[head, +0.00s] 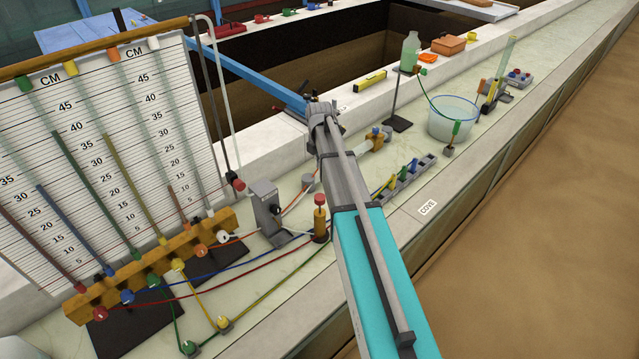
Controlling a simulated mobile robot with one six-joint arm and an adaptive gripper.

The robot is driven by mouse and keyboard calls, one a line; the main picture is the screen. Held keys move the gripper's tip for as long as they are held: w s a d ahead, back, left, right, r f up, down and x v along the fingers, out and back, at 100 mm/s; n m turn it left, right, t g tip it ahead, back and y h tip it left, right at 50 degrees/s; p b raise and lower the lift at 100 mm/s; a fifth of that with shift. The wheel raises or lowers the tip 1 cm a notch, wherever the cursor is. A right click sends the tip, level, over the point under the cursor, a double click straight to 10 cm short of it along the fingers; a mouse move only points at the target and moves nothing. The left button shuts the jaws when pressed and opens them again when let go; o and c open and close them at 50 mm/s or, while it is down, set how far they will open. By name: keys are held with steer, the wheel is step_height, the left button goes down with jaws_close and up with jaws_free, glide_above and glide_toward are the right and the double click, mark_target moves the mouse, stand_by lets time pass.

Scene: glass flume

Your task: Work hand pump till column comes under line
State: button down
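The manometer board (105,150), marked in CM, stands at the left with several upright tubes holding coloured liquid columns. The olive column (128,180) and green column (85,180) stand high, and a short brown column (178,208) stands lower at the right. A brass cylinder with a red top (320,218) and a grey block with a dark knob (268,210) stand right of the board; I cannot tell which is the hand pump. My gripper (322,112) is beyond and above both, apart from them. Its fingers are too small and foreshortened to read.
A yellow manifold (150,268) with coloured hoses spreads along the bench front. A grey rack (405,178), a clear bucket (452,120), and a green bottle on a stand (410,52) are to the right. A blue bar (240,62) crosses behind my gripper. Sandy floor lies right.

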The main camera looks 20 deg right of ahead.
mark_target(320, 197)
steer(key=shift+f, duration=0.15)
step_height(320, 197, down, 14)
steer(key=b, duration=1.3)
steer(key=shift+b, duration=0.4)
step_height(320, 197, down, 5)
steer(key=b, duration=0.5)
steer(key=shift+s, duration=0.15)
steer(key=shift+r, duration=0.3)
steer(key=shift+a+r+p, duration=0.1)
steer(key=shift+r+p, duration=0.2)
steer(key=shift+p, duration=0.1)
steer(key=r+p, duration=0.3)
steer(key=shift+d+r, duration=0.2)
step_height(320, 197, up, 10)
steer(key=p, duration=1)
